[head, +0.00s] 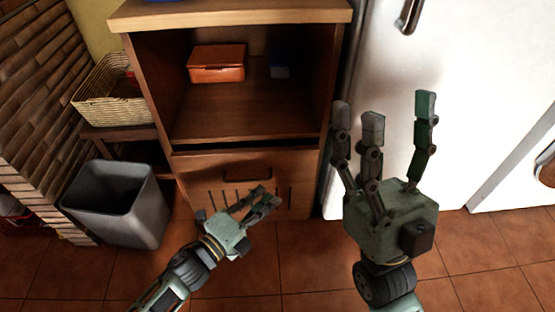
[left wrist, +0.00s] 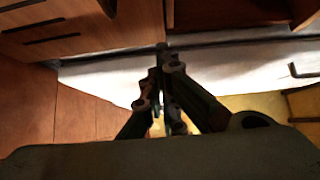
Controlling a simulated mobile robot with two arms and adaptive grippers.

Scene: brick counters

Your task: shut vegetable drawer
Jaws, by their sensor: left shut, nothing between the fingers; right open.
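The vegetable drawer (head: 205,170) is the wooden front with a dark handle slot and several vertical slits, low in the wooden cabinet. A dark gap runs along its top edge; I cannot tell how far out it stands. My left gripper (head: 266,198) is shut and empty in front of the drawer's lower part, hiding some slits; I cannot tell whether it touches. In the left wrist view its fingers (left wrist: 163,60) are together, and wooden fronts with dark handle slots (left wrist: 50,40) show at upper left. My right gripper (head: 395,112) is open and empty, raised before the white fridge.
A grey bin (head: 118,205) stands left of the cabinet, below a wicker basket (head: 105,92). The white fridge (head: 470,110) is at right. Tiled floor in front is clear.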

